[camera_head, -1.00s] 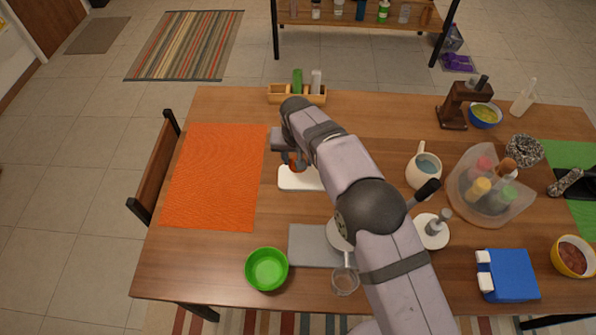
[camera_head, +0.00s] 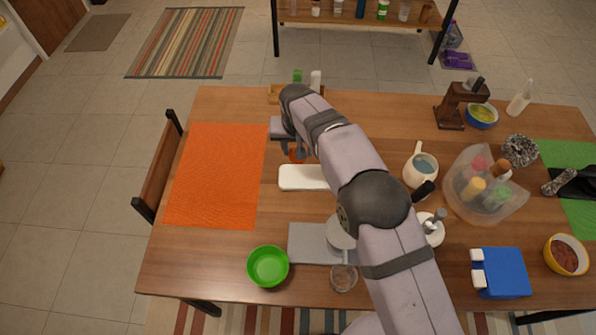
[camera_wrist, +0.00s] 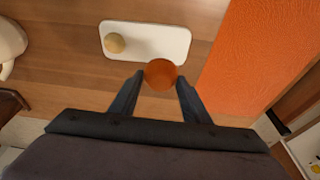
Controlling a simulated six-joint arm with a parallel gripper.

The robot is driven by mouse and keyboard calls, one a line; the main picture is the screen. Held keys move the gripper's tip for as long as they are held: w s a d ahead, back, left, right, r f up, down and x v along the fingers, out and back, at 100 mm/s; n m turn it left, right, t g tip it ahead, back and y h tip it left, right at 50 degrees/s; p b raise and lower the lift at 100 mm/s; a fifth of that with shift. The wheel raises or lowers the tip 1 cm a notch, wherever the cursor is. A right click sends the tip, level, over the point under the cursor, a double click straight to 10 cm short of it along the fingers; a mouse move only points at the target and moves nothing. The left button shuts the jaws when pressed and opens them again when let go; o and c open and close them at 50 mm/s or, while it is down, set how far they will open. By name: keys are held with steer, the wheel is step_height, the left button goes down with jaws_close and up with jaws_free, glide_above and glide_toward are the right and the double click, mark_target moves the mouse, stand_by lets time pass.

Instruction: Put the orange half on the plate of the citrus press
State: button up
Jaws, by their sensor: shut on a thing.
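My gripper (camera_wrist: 160,78) is shut on an orange half (camera_wrist: 161,74), held between its two fingertips. In the head view the orange half (camera_head: 297,155) shows partly below my gripper (camera_head: 294,150), just past the far edge of a white board (camera_head: 300,178). The board also shows in the wrist view (camera_wrist: 165,43), with a pale round piece (camera_wrist: 115,43) on it. What looks like the citrus press stands in front of the board: a grey base (camera_head: 308,244), a white round part (camera_head: 340,232) and a black-ended handle (camera_head: 425,190). My arm hides much of it, and its plate is unclear.
A green bowl (camera_head: 267,266) and a small glass (camera_head: 343,278) stand near the front edge. An orange mat (camera_head: 215,175) lies left. A wooden caddy (camera_head: 276,94) is behind my gripper.

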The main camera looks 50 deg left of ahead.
stand_by(0.4)
steer(key=shift+d+r, duration=0.25)
steer(key=shift+r, duration=0.1)
steer(key=s+d+r+p, duration=0.1)
steer(key=d+r, duration=0.5)
steer(key=d, duration=0.3)
step_height(320, 180, up, 3)
steer(key=n+p, duration=0.1)
glide_above(333, 241)
steer(key=w, duration=0.4)
steer(key=shift+d+f+p, duration=0.1)
steer(key=shift+f+p, duration=0.55)
steer(key=shift+f, duration=4.25)
steer(key=shift+f, duration=0.1)
